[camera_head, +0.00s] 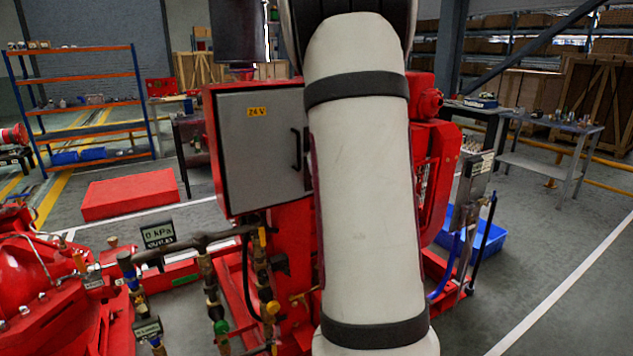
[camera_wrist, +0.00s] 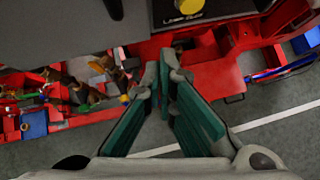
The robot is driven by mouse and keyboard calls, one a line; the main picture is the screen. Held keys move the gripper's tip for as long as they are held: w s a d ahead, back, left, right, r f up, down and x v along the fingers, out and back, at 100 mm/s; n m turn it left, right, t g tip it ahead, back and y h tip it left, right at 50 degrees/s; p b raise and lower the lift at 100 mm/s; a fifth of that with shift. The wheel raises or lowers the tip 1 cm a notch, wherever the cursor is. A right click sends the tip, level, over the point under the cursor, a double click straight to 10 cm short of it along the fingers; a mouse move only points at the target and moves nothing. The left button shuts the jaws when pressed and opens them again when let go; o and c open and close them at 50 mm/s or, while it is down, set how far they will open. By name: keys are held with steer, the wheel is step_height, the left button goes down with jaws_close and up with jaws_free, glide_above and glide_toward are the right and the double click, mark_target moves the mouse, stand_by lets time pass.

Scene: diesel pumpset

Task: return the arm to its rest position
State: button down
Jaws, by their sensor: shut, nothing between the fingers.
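My gripper (camera_wrist: 164,72) shows in the wrist view with its green-padded fingers coming together at the tips, shut and empty. It is over the red pumpset frame (camera_wrist: 215,75), with no clear contact visible. In the head view my white arm link with dark bands fills the middle and hides part of the pumpset; the gripper itself is not visible there. The grey control cabinet (camera_head: 262,145) with a yellow 24 V label stands left of my arm.
Pipes with valves (camera_head: 262,290) and a 0 kPa outlet display (camera_head: 158,233) are at the lower left. A red box (camera_head: 130,194) lies on the floor. A blue bin (camera_head: 490,238) and grey table (camera_head: 555,130) are at the right. Floor at the far right is clear.

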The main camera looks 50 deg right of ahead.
steer(key=p+v, duration=0.1)
steer(key=v, duration=0.5)
steer(key=shift+s+d+p, duration=0.3)
steer(key=shift+d, duration=0.1)
steer(key=w+a+r+m+t+h, duration=0.2)
steer(key=w+a+r+m, duration=0.1)
steer(key=a+r+m, duration=0.5)
steer(key=s+a+r+m, duration=0.3)
steer(key=a+m, duration=0.4)
steer(key=m, duration=0.1)
steer(key=s+a+f+m+g+y, duration=0.1)
steer(key=s+a+f+m+y, duration=0.1)
steer(key=a, duration=0.7)
steer(key=s+a+f+m+g+y, duration=0.2)
steer(key=s+a+m, duration=0.4)
steer(key=s+a, duration=0.3)
steer(key=s+a+f+m+g+y, duration=0.1)
steer(key=s+a+f+m+y, duration=0.2)
steer(key=a, duration=0.8)
steer(key=s+f+m, duration=0.1)
steer(key=s+f, duration=0.1)
steer(key=s, duration=0.1)
steer(key=shift+s+f+y, duration=0.25)
steer(key=shift+y, duration=0.05)
